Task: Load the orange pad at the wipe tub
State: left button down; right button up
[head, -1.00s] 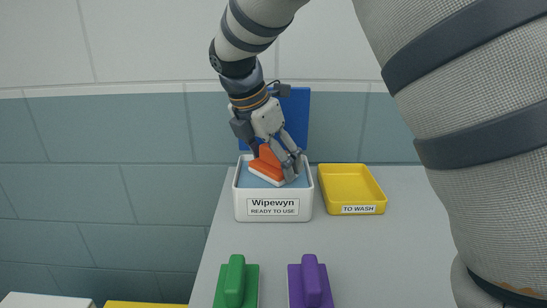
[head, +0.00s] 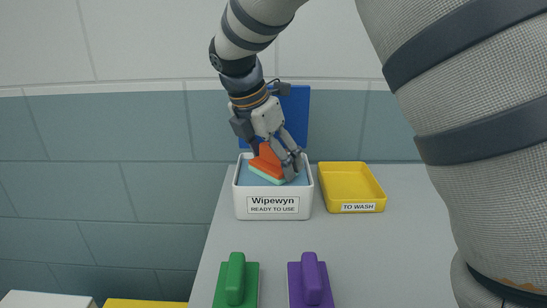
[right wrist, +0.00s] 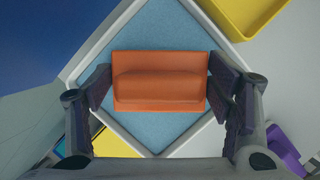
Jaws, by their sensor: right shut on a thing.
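The white wipe tub (head: 242,207), labelled "Wipewyn READY TO USE", stands on the grey counter with a blue surface inside. The orange pad (head: 266,165) is at the tub's opening, with a pale green layer along its underside. In the right wrist view the orange pad (right wrist: 160,98) lies over the blue surface (right wrist: 165,30), its raised handle between the fingers. My right gripper (head: 276,160) reaches down from above and is shut on the orange pad. Whether the pad touches the blue surface cannot be told. My left gripper is not in view.
A yellow tray (head: 350,178) labelled "TO WASH" stands right of the tub, apparently empty. A green pad (head: 236,282) and a purple pad (head: 311,284) lie nearer on the counter. A blue panel (head: 299,115) is on the wall behind the tub.

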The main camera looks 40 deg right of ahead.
jog(key=shift+r, duration=3.45)
